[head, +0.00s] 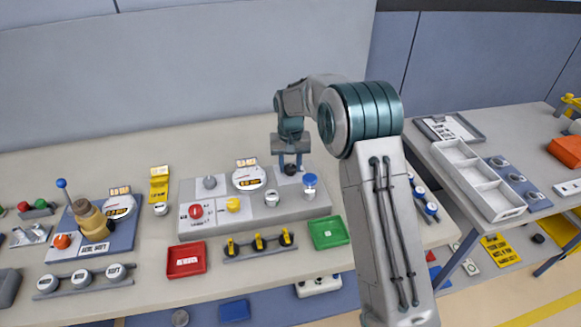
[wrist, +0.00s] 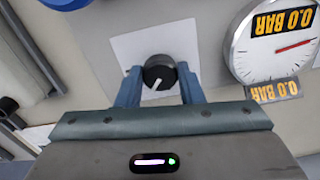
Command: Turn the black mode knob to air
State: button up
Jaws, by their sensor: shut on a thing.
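The black mode knob (wrist: 160,73) shows in the wrist view between my gripper's two blue fingers, on a pale square plate (wrist: 122,48). It has a white pointer line, which points down and slightly left in that view. My gripper (wrist: 160,88) is shut on the knob, a finger at each side. In the head view my gripper (head: 290,165) reaches down to the grey panel (head: 270,222), and the knob (head: 290,170) shows small and dark between its fingers. I cannot read any mode marks around the knob.
A round gauge (wrist: 275,45) reading 0.0 BAR is beside the knob; it also shows in the head view (head: 248,178). A red knob (head: 196,211) and a yellow knob (head: 233,204) are at the panel's front left.

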aim_at(291, 166)
jog(key=n+b, duration=0.1)
jog(key=n, duration=0.3)
jog(key=shift+w+n, duration=0.1)
jog(key=shift+n, duration=0.2)
jog(key=shift+r+n, duration=0.1)
jog(key=shift+n, duration=1.7)
jog(key=o, duration=1)
notch_tip(291, 166, up, 14)
jog(key=b, duration=0.1)
